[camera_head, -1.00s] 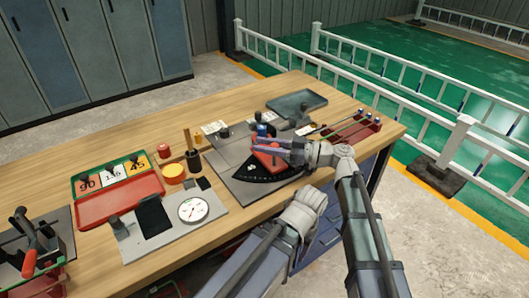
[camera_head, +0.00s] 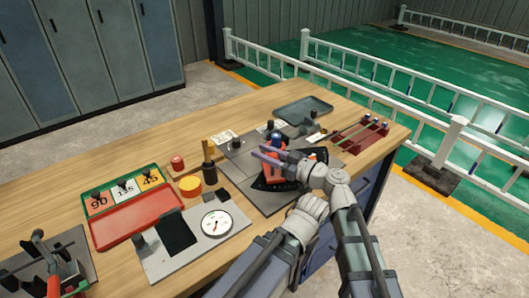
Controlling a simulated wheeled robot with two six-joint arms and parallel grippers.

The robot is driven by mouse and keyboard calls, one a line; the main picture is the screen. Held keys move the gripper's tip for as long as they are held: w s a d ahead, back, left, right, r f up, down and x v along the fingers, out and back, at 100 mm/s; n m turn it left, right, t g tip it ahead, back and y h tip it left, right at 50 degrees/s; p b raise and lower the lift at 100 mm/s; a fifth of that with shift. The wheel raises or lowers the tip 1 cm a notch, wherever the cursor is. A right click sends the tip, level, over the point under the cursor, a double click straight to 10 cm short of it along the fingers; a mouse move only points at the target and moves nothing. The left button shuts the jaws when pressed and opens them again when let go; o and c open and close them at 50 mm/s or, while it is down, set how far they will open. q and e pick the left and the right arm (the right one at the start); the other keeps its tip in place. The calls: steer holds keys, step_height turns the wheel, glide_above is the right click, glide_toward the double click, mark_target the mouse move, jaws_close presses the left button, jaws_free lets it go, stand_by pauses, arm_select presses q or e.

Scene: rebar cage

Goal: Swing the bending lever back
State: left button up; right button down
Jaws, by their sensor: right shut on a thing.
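The bending lever (camera_head: 274,143) shows as a red-orange part on the bender's grey plate (camera_head: 243,180), over a black curved scale (camera_head: 268,184). My right gripper (camera_head: 270,156) reaches across the lever from the right and is shut on it. The fingers and wrist hide much of the lever, and red also shows just below the fingers. My left arm's grey end part (camera_head: 306,211) is in front of the bench's near edge; its gripper fingers do not show.
On the wooden bench (camera_head: 130,184), a red tray (camera_head: 137,218), number cards and a dial gauge (camera_head: 216,223) lie to the left. A dark tray (camera_head: 303,110) and a red rack (camera_head: 363,135) are behind and right. White railings (camera_head: 380,85) stand beyond.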

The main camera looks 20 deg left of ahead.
steer(key=c, duration=0.6)
jaws_free()
steer(key=shift+v, duration=3.95)
